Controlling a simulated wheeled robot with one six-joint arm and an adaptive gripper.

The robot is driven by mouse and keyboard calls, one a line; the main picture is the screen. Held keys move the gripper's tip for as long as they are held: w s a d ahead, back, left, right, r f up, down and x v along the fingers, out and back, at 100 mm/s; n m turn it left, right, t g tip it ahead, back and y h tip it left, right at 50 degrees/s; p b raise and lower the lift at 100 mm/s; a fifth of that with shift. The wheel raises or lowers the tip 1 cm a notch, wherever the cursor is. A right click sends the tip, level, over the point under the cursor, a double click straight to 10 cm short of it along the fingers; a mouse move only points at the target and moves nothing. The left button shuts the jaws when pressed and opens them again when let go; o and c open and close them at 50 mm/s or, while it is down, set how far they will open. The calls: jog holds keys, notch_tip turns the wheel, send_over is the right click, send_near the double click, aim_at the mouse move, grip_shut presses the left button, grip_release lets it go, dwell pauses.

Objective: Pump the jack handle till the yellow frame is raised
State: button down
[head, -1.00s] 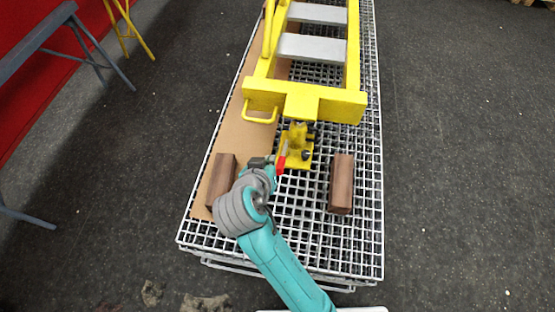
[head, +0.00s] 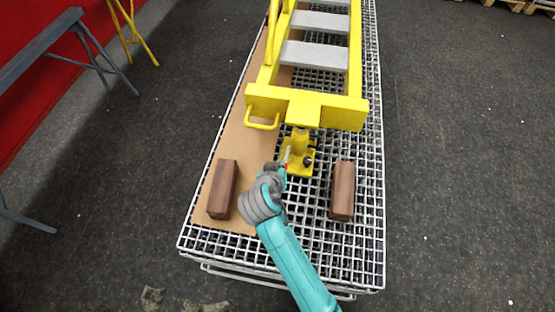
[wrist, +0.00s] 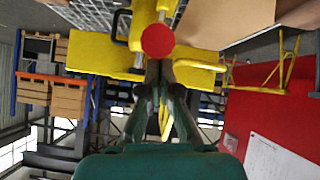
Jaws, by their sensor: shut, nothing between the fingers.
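The yellow frame (head: 345,112) spans the top of the head view, its cross beam above the yellow jack (head: 299,142). I cannot tell whether the beam rests on the jack. The jack stands on the white grid. My gripper (head: 282,168) is low, just in front of and left of the jack, with a bit of the red handle tip (head: 287,165) beside it. In the wrist view my gripper (wrist: 160,72) has its fingers together and empty. The round red handle end (wrist: 158,40) is directly ahead of the fingertips; I cannot tell whether they touch. The handle's shaft is mostly hidden.
Two brown wooden blocks, left (head: 222,190) and right (head: 342,190), stand on either side of my arm. A brown board (head: 232,150) lies along the grid's left side. A grey trestle (head: 50,45) stands at left. The floor at right is clear.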

jog(key=shift+s+f, duration=0.1)
jog(key=shift+f, duration=0.15)
